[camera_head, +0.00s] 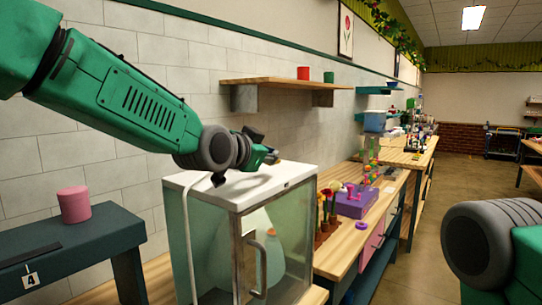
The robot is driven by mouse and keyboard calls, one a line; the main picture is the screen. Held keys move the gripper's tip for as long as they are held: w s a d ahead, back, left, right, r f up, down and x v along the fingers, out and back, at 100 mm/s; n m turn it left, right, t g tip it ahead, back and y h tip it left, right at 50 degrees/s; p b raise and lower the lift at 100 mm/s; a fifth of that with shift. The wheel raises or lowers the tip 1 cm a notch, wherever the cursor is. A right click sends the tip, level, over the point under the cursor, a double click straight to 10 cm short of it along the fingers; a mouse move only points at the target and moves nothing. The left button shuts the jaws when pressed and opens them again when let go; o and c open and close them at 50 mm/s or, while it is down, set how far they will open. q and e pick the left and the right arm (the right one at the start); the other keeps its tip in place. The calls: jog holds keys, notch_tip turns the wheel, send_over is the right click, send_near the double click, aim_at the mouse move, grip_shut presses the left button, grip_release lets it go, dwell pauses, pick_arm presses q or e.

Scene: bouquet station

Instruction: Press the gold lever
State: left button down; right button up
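I cannot make out a gold lever in this view. My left gripper (262,154) is just above the white top of a glass-sided cabinet (290,172), near its back edge. Its dark fingers are small and partly hidden by the wrist, so I cannot tell whether they are open or shut, or whether they touch the top.
A dark green bench (85,236) with a pink cylinder (74,204) and a number 4 tag stands left. A wooden shelf (275,82) holds red and green cups. A wooden counter (342,262) with a purple box (356,203) runs back on the right. Open floor lies beyond it.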

pick_arm(q)
jog(key=shift+a+f, duration=0.1)
jog(key=shift+r, duration=0.2)
notch_tip(320, 180, up, 4)
jog(key=p, duration=0.3)
jog(key=shift+s, duration=0.1)
jog(key=b+v, duration=0.3)
jog(key=v, duration=0.6)
jog(key=shift+s+d, duration=0.2)
jog(key=shift+s, duration=0.15)
pick_arm(e)
jog(key=shift+s+d, duration=0.25)
jog(key=shift+d, duration=0.1)
pick_arm(q)
jog(key=shift+a, duration=0.1)
jog(key=shift+a, duration=0.35)
pick_arm(e)
jog(key=shift+a, duration=0.3)
